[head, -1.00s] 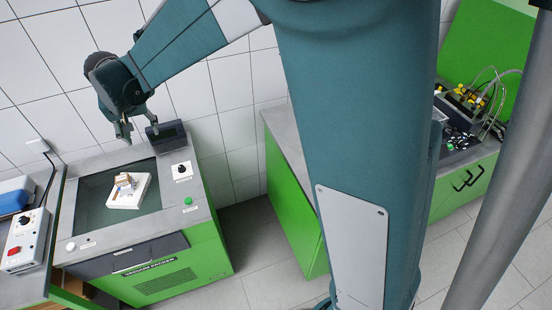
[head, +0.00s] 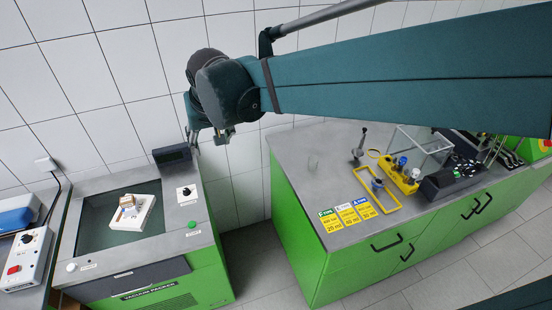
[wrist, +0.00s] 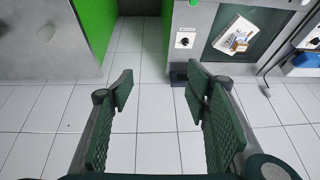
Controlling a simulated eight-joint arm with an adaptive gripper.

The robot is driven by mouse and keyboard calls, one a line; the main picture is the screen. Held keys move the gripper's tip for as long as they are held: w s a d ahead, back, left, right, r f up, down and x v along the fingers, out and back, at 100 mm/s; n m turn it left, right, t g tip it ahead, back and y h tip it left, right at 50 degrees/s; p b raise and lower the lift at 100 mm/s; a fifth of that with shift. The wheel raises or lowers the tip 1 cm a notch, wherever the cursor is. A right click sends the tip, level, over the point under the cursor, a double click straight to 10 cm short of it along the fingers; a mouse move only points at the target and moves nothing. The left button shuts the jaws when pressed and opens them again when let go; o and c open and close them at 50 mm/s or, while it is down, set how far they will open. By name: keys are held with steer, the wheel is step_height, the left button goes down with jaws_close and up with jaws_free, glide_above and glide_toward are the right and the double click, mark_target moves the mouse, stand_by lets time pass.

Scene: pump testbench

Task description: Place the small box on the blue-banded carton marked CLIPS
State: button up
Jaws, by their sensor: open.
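A small tan box (head: 127,201) rests on a flat white item (head: 145,216) in the recessed top of the vacuum packer, in the head view. Tan pieces (wrist: 240,42) on the white item (wrist: 229,31) also show in the wrist view. The pieces are too small to tell apart clearly. No blue band or CLIPS marking is readable in either view. My gripper (head: 208,138) is open and empty, above and to the right of the packer.
The vacuum packer (head: 185,240) has a dark display (head: 172,155) at its back corner. A green bench (head: 300,230) with yellow cards (head: 348,214), a yellow frame and fittings stands right. A floor gap separates them. A control box (head: 22,258) is at far left.

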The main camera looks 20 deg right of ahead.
steer(key=s+d+f+t, duration=0.1)
steer(key=s+d, duration=0.7)
steer(key=s, duration=0.3)
steer(key=s+d+f+t, duration=0.1)
steer(key=s+d+f, duration=0.1)
steer(key=s+d, duration=0.6)
steer(key=s, duration=0.2)
steer(key=shift+s+d+f+h, duration=0.2)
steer(key=shift+s+h, duration=0.1)
steer(key=shift+s, duration=0.1)
